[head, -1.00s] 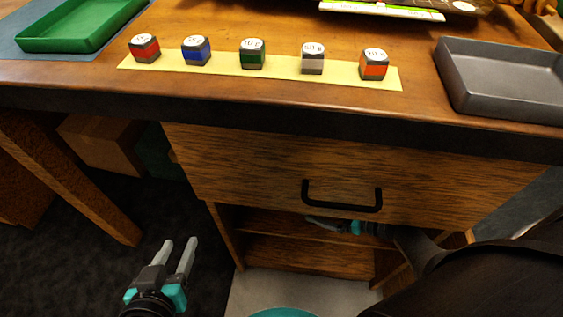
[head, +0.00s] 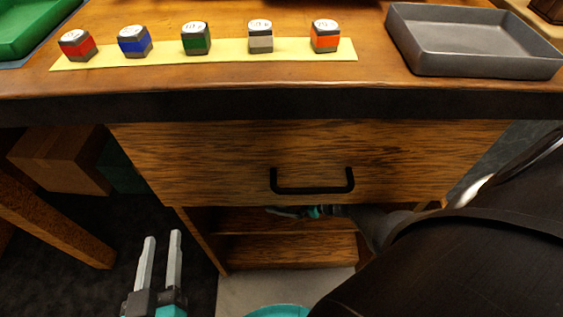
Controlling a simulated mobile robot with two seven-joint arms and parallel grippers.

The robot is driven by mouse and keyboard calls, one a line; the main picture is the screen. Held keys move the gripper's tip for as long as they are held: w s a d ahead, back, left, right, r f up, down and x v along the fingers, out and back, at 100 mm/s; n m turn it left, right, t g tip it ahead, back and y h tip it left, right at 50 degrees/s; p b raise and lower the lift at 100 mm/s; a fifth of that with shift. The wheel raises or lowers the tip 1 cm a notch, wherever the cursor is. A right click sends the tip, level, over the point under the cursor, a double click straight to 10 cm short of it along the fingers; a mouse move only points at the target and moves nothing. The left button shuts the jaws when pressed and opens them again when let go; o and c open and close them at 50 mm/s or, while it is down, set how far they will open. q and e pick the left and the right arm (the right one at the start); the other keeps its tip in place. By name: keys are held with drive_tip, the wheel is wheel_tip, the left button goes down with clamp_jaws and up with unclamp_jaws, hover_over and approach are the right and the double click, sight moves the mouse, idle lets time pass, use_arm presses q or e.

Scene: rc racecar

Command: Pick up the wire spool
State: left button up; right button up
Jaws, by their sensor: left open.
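I cannot make out a wire spool in the head view. My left gripper (head: 161,236) is at the lower left, low beside the desk and over the dark floor. Its two grey fingers point up the picture, apart, with nothing between them. My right gripper (head: 284,211) reaches into the open shelf space below the drawer. It is small and partly hidden by the shadow there, so its jaws and anything at them are unclear.
The wooden desk has a shut drawer with a black handle (head: 312,188). On top are several labelled coloured blocks on a yellow strip (head: 350,49), a grey tray (head: 470,66) and a green tray (head: 28,22). A cardboard box (head: 58,160) stands under the desk at left.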

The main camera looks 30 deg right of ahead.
use_arm(q)
drive_tip(key=shift+s+d+r+t+h+b, duration=0.3)
drive_tip(key=shift+s+r+t, duration=0.15)
drive_tip(key=shift+t, duration=0.25)
use_arm(e)
drive_tip(key=shift+x, duration=1)
use_arm(q)
drive_tip(key=shift+w, duration=0.1)
use_arm(e)
drive_tip(key=c, duration=1.5)
drive_tip(key=shift+r, duration=0.2)
